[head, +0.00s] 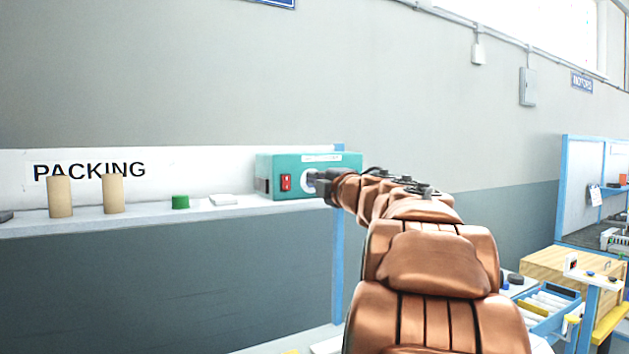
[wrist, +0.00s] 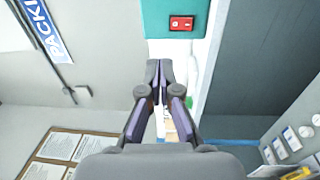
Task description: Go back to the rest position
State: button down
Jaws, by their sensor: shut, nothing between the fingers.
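My gripper (head: 322,183) is shut and empty, in front of the teal box (head: 328,162) on the shelf in the head view. The box has a red switch (head: 286,182) on its front and a pale round part half hidden behind my gripper. In the wrist view the two fingers (wrist: 159,70) meet at their tips, just below the teal box (wrist: 160,18) and its red switch (wrist: 181,23). I cannot tell whether the fingertips touch the box.
The shelf (head: 150,216) under the PACKING sign holds two tan cylinders (head: 60,197) (head: 112,194), a green cap (head: 180,202) and a small white item (head: 223,200). A blue post (head: 338,260) stands below the box. Another bench with blue trays (head: 548,312) is at right.

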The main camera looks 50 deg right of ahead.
dwell(0.4)
jog(key=s+a+f+m+g, duration=0.2)
jog(key=a+f+m+g, duration=0.45)
jog(key=f, duration=0.75)
jog(key=s+a+f+m+g, duration=0.2)
jog(key=a+f+m+g, duration=0.2)
jog(key=a+f+m, duration=0.75)
jog(key=s+a+f+n+g+y, duration=0.2)
jog(key=s+a+f+g+y, duration=0.1)
jog(key=s+a+f, duration=0.6)
jog(key=s+a+f+n+g+y, duration=0.1)
jog(key=s+a+f+g+y, duration=0.2)
jog(key=s+a+f+g, duration=0.3)
jog(key=s+a+f, duration=0.4)
jog(key=s+a, duration=0.2)
jog(key=s, duration=0.2)
jog(key=shift+s+n+p, duration=0.2)
jog(key=shift+n+p, duration=0.1)
jog(key=shift+n, duration=0.1)
